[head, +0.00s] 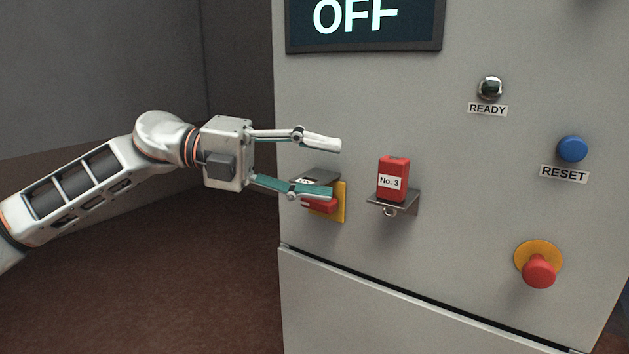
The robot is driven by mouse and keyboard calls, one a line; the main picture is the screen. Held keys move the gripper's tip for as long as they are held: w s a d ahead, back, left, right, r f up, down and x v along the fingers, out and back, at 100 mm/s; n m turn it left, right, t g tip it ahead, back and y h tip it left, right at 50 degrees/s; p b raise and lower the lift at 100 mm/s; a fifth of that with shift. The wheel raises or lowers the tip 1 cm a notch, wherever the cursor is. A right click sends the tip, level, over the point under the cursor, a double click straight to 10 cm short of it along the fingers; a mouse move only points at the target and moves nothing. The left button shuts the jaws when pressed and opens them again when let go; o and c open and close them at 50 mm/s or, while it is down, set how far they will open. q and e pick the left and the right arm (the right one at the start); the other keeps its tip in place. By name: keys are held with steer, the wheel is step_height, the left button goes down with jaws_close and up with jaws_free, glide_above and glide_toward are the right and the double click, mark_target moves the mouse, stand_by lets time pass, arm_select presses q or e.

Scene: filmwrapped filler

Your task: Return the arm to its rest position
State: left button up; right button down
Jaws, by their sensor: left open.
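My left gripper (325,170) is open and empty in the head view. It reaches in from the left in front of the grey cabinet (460,230). Its lower teal finger overlaps a red switch handle (320,206) on a yellow plate (341,202) and hides part of it; I cannot tell whether they touch. A red block labelled "No. 3" (392,179) stands upright on a small metal bracket (405,204), to the right of the fingertips and apart from them. My right gripper is not in view.
The cabinet also bears a display reading "OFF" (362,18), a dark READY lamp (490,88), a blue RESET button (572,149) and a red mushroom button (538,270) on a yellow ring. Open floor (170,280) lies left of the cabinet, below my arm.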

arm_select(q)
steer(key=w+a+f+n+t+h, duration=0.25)
steer(key=f+n+t, duration=0.3)
steer(key=f, duration=0.35)
steer(key=w+a+f+n+t+h, duration=0.1)
steer(key=w+a+f+n+t, duration=0.2)
steer(key=f+n+t, duration=0.5)
steer(key=s+a+f+n+t+y, duration=0.15)
steer(key=a+f+n+y, duration=0.3)
steer(key=f, duration=0.55)
steer(key=a+f+n+t+y, duration=0.25)
steer(key=a+f+n, duration=0.25)
steer(key=f, duration=0.6)
steer(key=s+a+f+n+g+y, duration=0.25)
steer(key=s+a+f, duration=0.35)
steer(key=s+f, duration=0.3)
steer(key=s+a+f+n+g+y, duration=0.2)
steer(key=s+a+f+y, duration=0.2)
steer(key=s+a+f, duration=0.35)
steer(key=s+a+f+n+g+y, duration=0.25)
steer(key=s+a+f+y, duration=0.2)
steer(key=s+f, duration=0.55)
steer(key=w+d+n+t, duration=0.2)
steer(key=d+n, duration=0.3)
steer(key=d, duration=0.7)
steer(key=shift+d+h, duration=0.2)
steer(key=shift+h, duration=0.15)
